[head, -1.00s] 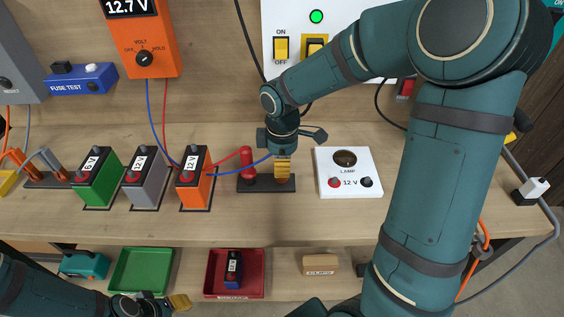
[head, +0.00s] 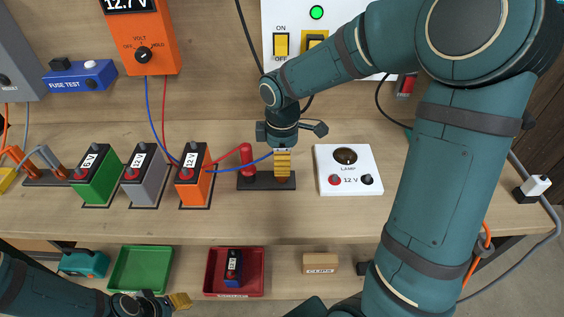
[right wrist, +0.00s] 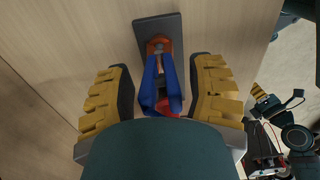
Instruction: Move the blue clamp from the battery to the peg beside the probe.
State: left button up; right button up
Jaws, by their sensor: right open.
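My right gripper (head: 282,178) is open over the right end of a small dark stand (head: 256,181). The red probe (head: 247,162) stands upright at the stand's left end. In the right wrist view, the blue clamp (right wrist: 172,88) lies between the spread yellow fingers (right wrist: 163,100), with a gap on each side. Its tip is at a copper-coloured part on the stand; I cannot tell how firmly it sits there. In the head view my gripper hides the clamp. The orange battery (head: 193,180) stands to the left, with no clamp visible on it. My left gripper (head: 180,301) is low at the left.
A grey battery (head: 145,178) and a green battery (head: 97,178) stand farther left. A white lamp box (head: 348,171) is close right of the stand. An orange meter (head: 142,40) is behind. A green tray (head: 140,270) and a red tray (head: 250,284) are on the lower shelf.

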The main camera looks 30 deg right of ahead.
notch_tip(320, 180, up, 10)
jog(key=shift+r, duration=0.15)
dwell(0.5)
